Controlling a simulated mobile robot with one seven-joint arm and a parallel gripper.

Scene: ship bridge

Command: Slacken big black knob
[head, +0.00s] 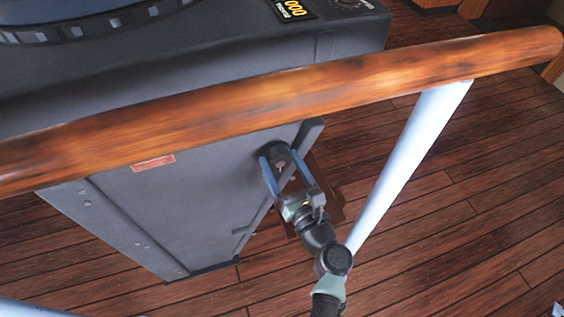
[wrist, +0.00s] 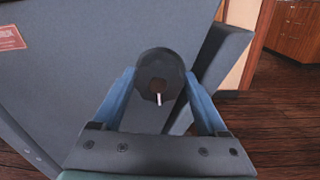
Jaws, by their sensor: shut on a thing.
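The big black knob (wrist: 159,66) is on the dark grey side panel of a console, near its right edge, in the wrist view. It is round and dark, with a short white mark on its face that points downward. My gripper (wrist: 162,85) has its two blue fingers on either side of the knob and is shut on it. In the head view the knob (head: 276,149) sits just below the wooden rail, and my gripper (head: 278,162) reaches it from the lower right. The fingers partly cover the knob's sides.
A wooden handrail (head: 250,104) crosses above my gripper in the head view. A pale rail post (head: 412,160) stands to the right of my arm. The console (head: 165,215) bears a red plate (head: 153,163). Plank floor (head: 480,190) is clear at right.

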